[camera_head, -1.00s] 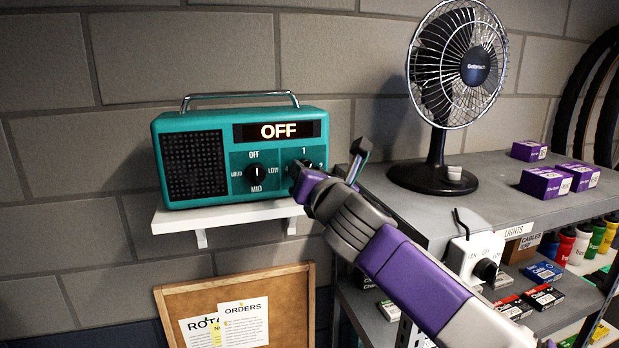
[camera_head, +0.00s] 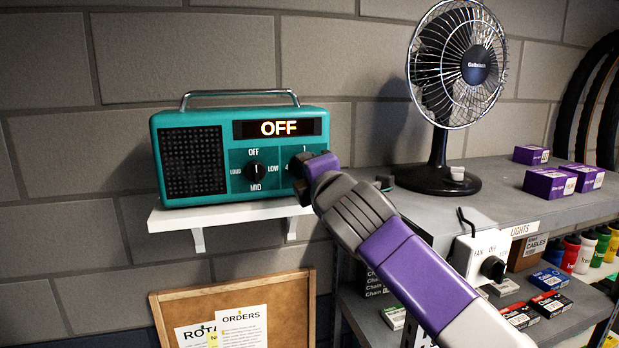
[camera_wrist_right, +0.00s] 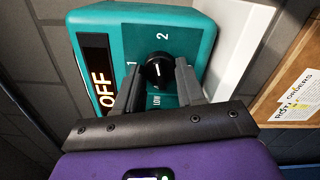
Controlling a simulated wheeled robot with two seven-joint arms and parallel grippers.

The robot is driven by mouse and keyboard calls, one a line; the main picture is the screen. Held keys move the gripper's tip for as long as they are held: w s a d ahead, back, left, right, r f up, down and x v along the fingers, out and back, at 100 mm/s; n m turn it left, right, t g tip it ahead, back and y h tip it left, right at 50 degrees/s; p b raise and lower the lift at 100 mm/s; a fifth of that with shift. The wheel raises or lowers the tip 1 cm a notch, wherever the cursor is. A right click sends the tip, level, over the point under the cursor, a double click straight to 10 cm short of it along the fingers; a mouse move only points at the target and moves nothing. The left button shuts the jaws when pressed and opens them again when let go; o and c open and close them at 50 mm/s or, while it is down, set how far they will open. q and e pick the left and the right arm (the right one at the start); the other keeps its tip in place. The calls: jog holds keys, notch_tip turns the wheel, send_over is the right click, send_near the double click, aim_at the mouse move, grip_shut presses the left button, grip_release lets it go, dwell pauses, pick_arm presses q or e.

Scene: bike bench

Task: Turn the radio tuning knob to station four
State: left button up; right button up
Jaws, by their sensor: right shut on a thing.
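The teal radio (camera_head: 190,125) stands on a small white wall shelf (camera_head: 230,215), and its display (camera_head: 277,129) reads OFF. Its left knob (camera_head: 255,171) points up to OFF. The tuning knob is hidden behind my right gripper (camera_head: 312,172) in the head view. In the right wrist view the black tuning knob (camera_wrist_right: 158,70) sits between the two fingers of my right gripper (camera_wrist_right: 157,80), which is shut on it. Its white mark lies along the line toward 2; which end is the pointer I cannot tell. My left gripper is not in view.
A fan (camera_head: 455,70) stands on the grey bench (camera_head: 425,215) to the right, with purple boxes (camera_head: 550,183) beside it. A white switch box (camera_head: 478,258) hangs at the bench front. A cork board (camera_head: 280,295) with papers is below the radio.

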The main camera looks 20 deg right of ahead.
jog(key=shift+n+b, duration=3.8)
jog(key=shift+n, duration=12.3)
jog(key=o, duration=1)
jog(key=shift+d, duration=0.1)
jog(key=shift+o, duration=0.2)
